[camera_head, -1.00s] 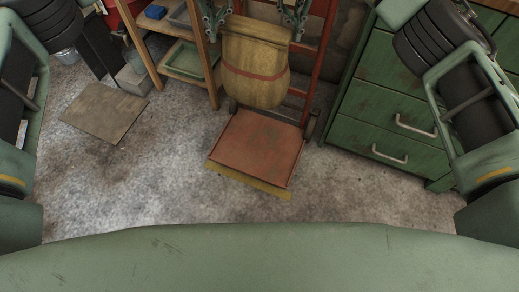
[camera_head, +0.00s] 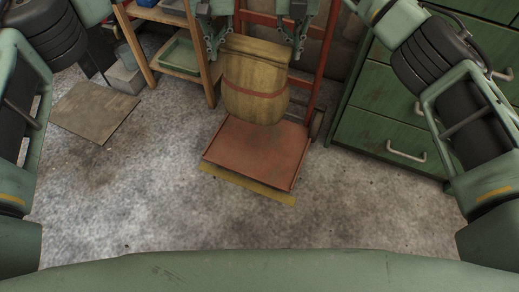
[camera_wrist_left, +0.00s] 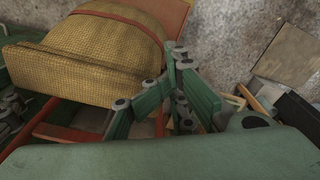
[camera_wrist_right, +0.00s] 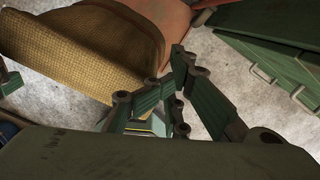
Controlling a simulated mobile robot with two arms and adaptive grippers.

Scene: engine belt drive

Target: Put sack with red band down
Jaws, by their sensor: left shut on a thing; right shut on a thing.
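The sack with the red band (camera_head: 256,82) is a tan woven sack, upright, with a red band around its middle. My left gripper (camera_head: 216,42) is shut on its upper left side, and my right gripper (camera_head: 296,40) is shut on its upper right side. The sack also shows in the left wrist view (camera_wrist_left: 100,55) and the right wrist view (camera_wrist_right: 85,45). It hangs over the red plate (camera_head: 240,155) of the red hand truck (camera_head: 318,65). I cannot tell whether its bottom touches the plate.
Green drawers (camera_head: 385,130) with pale handles stand at the right. A wooden shelf (camera_head: 150,45) with a green tray (camera_head: 182,57) stands at the left. A flat brown board (camera_head: 92,112) lies on the floor. The floor in front of the hand truck is clear.

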